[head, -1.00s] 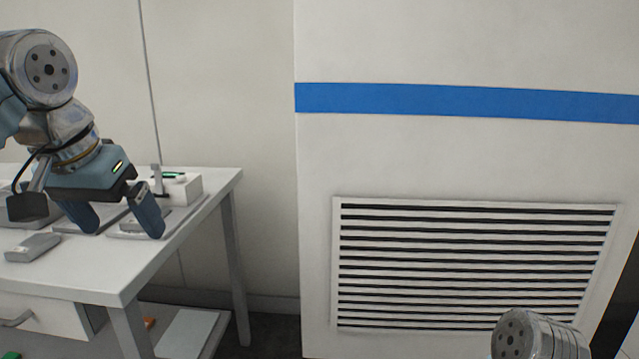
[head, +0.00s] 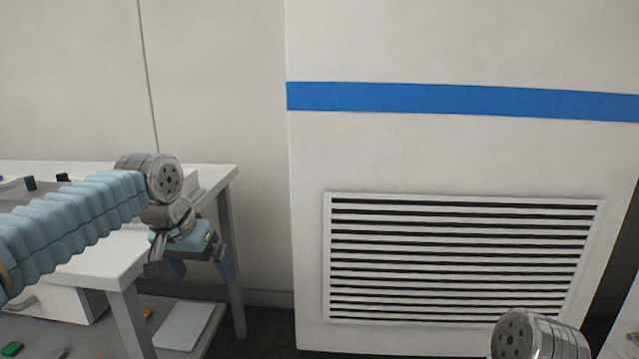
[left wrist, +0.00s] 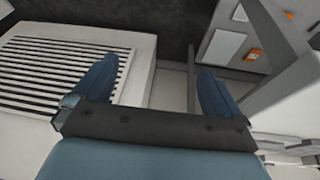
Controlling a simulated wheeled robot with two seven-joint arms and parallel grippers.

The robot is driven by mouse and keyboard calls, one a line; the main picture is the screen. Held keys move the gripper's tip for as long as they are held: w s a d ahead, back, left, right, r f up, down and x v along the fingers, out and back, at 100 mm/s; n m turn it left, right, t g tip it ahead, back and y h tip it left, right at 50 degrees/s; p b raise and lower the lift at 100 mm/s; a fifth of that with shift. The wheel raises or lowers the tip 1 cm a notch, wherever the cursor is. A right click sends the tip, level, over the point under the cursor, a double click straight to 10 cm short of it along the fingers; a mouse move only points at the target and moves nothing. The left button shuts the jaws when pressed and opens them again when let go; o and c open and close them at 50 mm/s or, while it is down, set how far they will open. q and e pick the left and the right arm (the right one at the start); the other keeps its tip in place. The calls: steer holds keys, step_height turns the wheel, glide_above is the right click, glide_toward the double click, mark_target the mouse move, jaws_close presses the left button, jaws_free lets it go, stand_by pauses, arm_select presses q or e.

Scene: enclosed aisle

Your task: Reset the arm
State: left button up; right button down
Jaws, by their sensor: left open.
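My left arm comes in from the left in the head view, with its blue ribbed sleeve over the table. My left gripper (head: 203,268) hangs low beside the table's right edge, fingers pointing down. In the left wrist view my left gripper (left wrist: 152,85) has its two blue fingers wide apart with nothing between them. Part of the right arm shows at the bottom right of the head view; its gripper is out of frame.
A white table (head: 85,267) with a lower shelf (head: 185,325) stands at left. The white wall panel (head: 430,150) has a blue stripe and a vent grille (head: 455,262). The grille also shows in the left wrist view (left wrist: 65,68). Dark floor lies between table and panel.

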arm_select(q)
steer(key=s+d+f+g+h, duration=0.1)
steer(key=d+f, duration=0.2)
steer(key=f, duration=0.8)
steer(key=d+f+h, duration=0.1)
steer(key=d+f, duration=0.1)
steer(key=f, duration=0.9)
steer(key=s+d+f+g, duration=0.1)
steer(key=d+f, duration=0.2)
steer(key=f, duration=0.8)
steer(key=s+d+f+n+g, duration=0.1)
steer(key=s+f+n, duration=0.2)
steer(key=s+f, duration=1.4)
steer(key=shift+s+d+f+n+h, duration=0.35)
steer(key=shift+s+d+n+h, duration=0.05)
steer(key=shift+s, duration=0.75)
steer(key=shift+c, duration=0.4)
